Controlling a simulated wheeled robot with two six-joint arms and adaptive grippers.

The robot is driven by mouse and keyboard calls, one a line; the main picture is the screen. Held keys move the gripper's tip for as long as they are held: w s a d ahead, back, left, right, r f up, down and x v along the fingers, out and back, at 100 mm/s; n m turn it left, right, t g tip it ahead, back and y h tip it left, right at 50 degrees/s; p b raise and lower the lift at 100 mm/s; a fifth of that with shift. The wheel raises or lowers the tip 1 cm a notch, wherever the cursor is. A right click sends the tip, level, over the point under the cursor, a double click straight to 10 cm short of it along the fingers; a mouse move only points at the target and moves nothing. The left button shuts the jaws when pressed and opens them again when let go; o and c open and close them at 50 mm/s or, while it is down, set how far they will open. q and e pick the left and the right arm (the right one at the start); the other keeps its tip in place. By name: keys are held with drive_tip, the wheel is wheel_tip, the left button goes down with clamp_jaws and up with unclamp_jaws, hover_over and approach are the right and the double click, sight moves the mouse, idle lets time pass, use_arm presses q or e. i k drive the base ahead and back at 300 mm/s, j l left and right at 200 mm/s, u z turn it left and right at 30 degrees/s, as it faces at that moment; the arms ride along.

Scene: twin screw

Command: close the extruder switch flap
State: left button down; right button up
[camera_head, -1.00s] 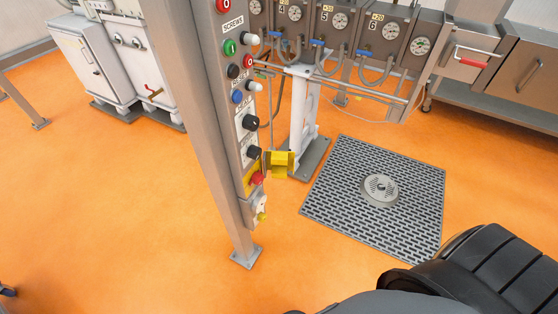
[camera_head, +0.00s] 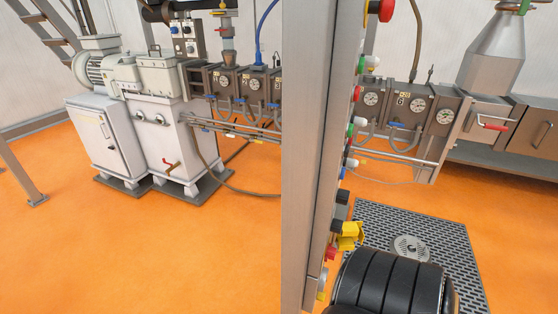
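The yellow switch flap (camera_head: 348,236) sticks out from the side of the control panel post, low down near the red button (camera_head: 331,254). It appears swung open, away from the button. The panel is seen nearly edge-on, so the button faces are mostly hidden. A black ribbed part of my own arm stands just below the flap in the picture and hides the area under it. I cannot tell whether it touches anything. Neither gripper's fingers show.
The grey post (camera_head: 312,150) runs from top to bottom of the view. A floor grate (camera_head: 446,232) with a drain lies behind my arm. The extruder barrel (camera_head: 385,103) and a white machine cabinet (camera_head: 172,145) stand behind. The orange floor at left is clear.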

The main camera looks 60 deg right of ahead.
sight(351, 231)
drive_tip(key=i+j+z, duration=0.3)
drive_tip(key=i, duration=0.15)
drive_tip(key=i+j+z, duration=0.3)
drive_tip(key=i, duration=0.2)
drive_tip(key=i+z, duration=0.15)
drive_tip(key=z, duration=0.35)
drive_tip(key=i+l+z, duration=0.1)
drive_tip(key=z, duration=0.4)
drive_tip(key=i+j+z, duration=0.1)
drive_tip(key=z, duration=0.4)
drive_tip(key=i+j+z, duration=0.15)
drive_tip(key=z, duration=0.3)
drive_tip(key=i+j+z, duration=0.15)
drive_tip(key=z, duration=0.35)
drive_tip(key=i+j+z, duration=0.15)
drive_tip(key=z, duration=0.35)
drive_tip(key=j, duration=0.1)
